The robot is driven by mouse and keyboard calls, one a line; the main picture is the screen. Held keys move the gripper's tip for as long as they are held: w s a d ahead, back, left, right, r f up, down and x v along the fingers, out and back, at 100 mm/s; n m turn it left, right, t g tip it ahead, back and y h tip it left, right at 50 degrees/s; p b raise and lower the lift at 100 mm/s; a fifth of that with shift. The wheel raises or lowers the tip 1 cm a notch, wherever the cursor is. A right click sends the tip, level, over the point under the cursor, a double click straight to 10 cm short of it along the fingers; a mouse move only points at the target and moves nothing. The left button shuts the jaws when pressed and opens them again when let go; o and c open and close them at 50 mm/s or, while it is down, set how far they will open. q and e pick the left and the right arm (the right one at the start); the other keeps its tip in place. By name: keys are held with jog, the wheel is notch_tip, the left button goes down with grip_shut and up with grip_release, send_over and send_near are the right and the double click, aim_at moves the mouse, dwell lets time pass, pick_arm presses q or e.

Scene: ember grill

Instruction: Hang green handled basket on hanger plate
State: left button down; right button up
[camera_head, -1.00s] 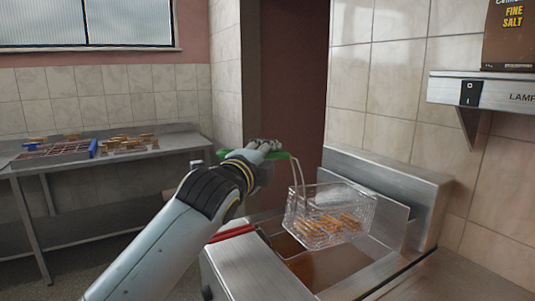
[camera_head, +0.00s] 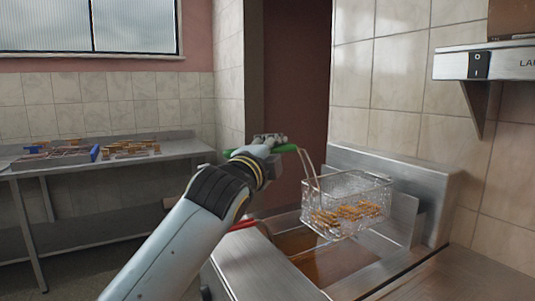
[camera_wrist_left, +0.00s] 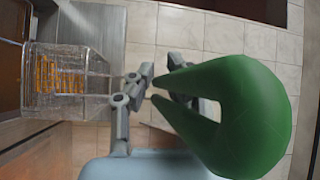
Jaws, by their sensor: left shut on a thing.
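The wire basket (camera_head: 347,208) with a green handle (camera_head: 287,149) holds several golden fries. It hangs in the air over the fryer, at the end of my left gripper (camera_head: 262,143), which is shut on the green handle. In the left wrist view the handle's loop (camera_wrist_left: 255,115) is large and close, with the gripper (camera_wrist_left: 155,88) around its nearer part and the basket (camera_wrist_left: 68,82) at the left. The hanger plate appears to be the upright metal sheet (camera_head: 404,217) at the back of the fryer, partly hidden by the basket. My right gripper is not in view.
Below the basket is the fryer (camera_head: 253,265) with a brown oil well (camera_head: 325,260). A red handle (camera_head: 243,225) lies at its left edge. A lamp shelf (camera_head: 478,65) juts from the tiled wall at right. A steel table (camera_head: 150,158) with food stands left.

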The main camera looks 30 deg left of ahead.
pick_arm(q)
jog(key=shift+w+d+b, duration=0.3)
jog(key=shift+w+d, duration=0.05)
jog(key=shift+w, duration=0.25)
jog(key=shift+w+d+b, duration=0.25)
jog(key=shift+w+d, duration=0.1)
jog(key=shift+w, duration=0.2)
jog(key=shift+f+b, duration=0.65)
jog(key=shift+f, duration=0.85)
jog(key=shift+f+b, duration=0.35)
jog(key=shift+f, duration=0.2)
jog(key=c, duration=1.2)
grip_release()
jog(key=shift+f, duration=0.1)
